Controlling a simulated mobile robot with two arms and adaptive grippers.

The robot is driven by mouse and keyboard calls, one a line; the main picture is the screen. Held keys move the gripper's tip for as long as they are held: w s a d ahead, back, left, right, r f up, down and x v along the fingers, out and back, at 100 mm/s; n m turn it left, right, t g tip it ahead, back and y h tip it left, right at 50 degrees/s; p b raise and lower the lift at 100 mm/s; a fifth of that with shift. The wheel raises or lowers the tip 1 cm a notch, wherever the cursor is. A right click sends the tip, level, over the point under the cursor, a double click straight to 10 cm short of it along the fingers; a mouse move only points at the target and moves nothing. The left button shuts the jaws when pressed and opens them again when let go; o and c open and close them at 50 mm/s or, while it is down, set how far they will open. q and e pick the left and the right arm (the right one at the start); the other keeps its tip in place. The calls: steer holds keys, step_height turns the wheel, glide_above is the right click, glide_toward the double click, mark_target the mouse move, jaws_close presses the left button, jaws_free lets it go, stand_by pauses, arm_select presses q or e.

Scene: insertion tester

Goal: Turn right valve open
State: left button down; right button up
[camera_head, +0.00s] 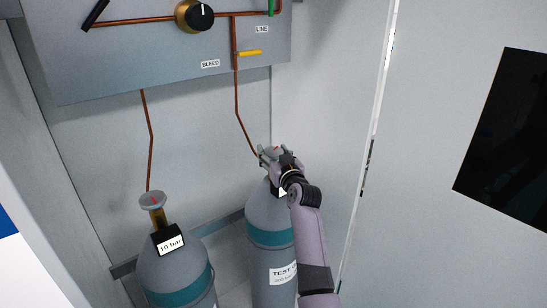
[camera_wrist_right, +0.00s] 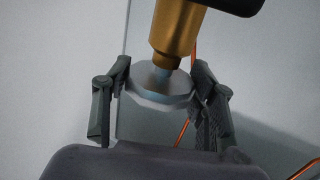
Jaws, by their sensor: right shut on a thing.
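The right gas cylinder (camera_head: 270,262) is grey with a teal band and a white label, and stands upright in the cabinet. Its valve has a brass body (camera_wrist_right: 176,32) and a round grey handwheel (camera_wrist_right: 158,84). My right gripper (camera_head: 270,156) is at the top of this cylinder. In the wrist view my right gripper (camera_wrist_right: 158,92) has a finger on each side of the handwheel and is shut on it. In the head view the gripper hides most of the valve. My left gripper is not in view.
A left cylinder (camera_head: 172,275) with a "10 bar" tag and its own handwheel (camera_head: 152,199) stands beside it. A panel (camera_head: 130,60) with copper pipes, a black knob (camera_head: 200,16) and a yellow lever (camera_head: 250,53) hangs above. The cabinet wall (camera_head: 335,90) is close on the right.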

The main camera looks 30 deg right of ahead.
steer(key=shift+r+n+y+b, duration=0.15)
steer(key=shift+n+y+b, duration=0.25)
steer(key=shift+y, duration=0.2)
steer(key=o, duration=1.2)
steer(key=shift+s, duration=0.1)
steer(key=s, duration=0.4)
steer(key=s+a, duration=0.1)
steer(key=s, duration=0.2)
steer(key=s+a, duration=0.1)
steer(key=s, duration=0.3)
steer(key=shift+s, duration=0.35)
